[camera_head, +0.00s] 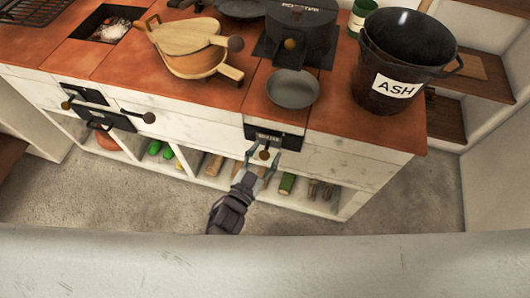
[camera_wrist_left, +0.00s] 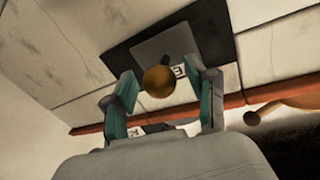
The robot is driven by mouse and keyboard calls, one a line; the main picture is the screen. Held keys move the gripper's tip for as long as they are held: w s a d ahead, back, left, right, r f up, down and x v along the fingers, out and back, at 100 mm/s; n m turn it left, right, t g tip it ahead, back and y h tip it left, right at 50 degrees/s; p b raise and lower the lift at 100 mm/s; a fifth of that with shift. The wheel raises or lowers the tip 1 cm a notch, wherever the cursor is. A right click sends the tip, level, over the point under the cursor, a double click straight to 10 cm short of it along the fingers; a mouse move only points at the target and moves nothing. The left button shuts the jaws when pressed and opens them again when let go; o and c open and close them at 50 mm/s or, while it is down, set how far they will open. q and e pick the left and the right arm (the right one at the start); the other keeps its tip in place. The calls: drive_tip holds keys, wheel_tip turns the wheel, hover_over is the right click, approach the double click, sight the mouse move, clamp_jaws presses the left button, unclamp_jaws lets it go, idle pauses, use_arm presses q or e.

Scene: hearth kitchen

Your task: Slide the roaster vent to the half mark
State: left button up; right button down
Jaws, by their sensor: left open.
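The roaster vent is a dark plate (camera_head: 281,131) with a pale label, set in the white counter front below the round pan. It also shows in the wrist view as a dark plate (camera_wrist_left: 205,33). A brass-brown round knob (camera_head: 264,155) sticks out from it, and it shows large in the wrist view (camera_wrist_left: 159,81). My left gripper (camera_head: 263,160) is open, with its fingers on either side of the knob; it also shows in the wrist view (camera_wrist_left: 163,92). I cannot tell whether either finger touches the knob. The half mark cannot be made out. My right gripper is not in view.
On the brown countertop stand bellows (camera_head: 190,60), a round pan (camera_head: 293,89), a dark roaster (camera_head: 300,32) and a black ASH bucket (camera_head: 385,98). Another black vent plate (camera_head: 105,118) is at left. Open shelves with several items lie below; the floor (camera_head: 405,190) is clear.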

use_arm(q)
drive_tip(key=v, duration=1.2)
drive_tip(key=shift+w, duration=0.1)
drive_tip(key=s+a+f+n+g+y, duration=0.1)
drive_tip(key=a+f+n+g+y, duration=0.3)
drive_tip(key=f, duration=0.6)
drive_tip(key=s+a+f+g+y, duration=0.25)
drive_tip(key=a+f, duration=0.25)
drive_tip(key=f, duration=0.5)
drive_tip(key=s+a+f+n+g+y, duration=0.1)
drive_tip(key=s+a+f+g, duration=0.65)
drive_tip(key=s+f, duration=0.35)
drive_tip(key=s+a+r+g+p, duration=0.1)
drive_tip(key=s+r+p, duration=0.4)
drive_tip(key=s+p, duration=0.7)
drive_tip(key=shift+r+p, duration=0.25)
drive_tip(key=shift+p, duration=0.7)
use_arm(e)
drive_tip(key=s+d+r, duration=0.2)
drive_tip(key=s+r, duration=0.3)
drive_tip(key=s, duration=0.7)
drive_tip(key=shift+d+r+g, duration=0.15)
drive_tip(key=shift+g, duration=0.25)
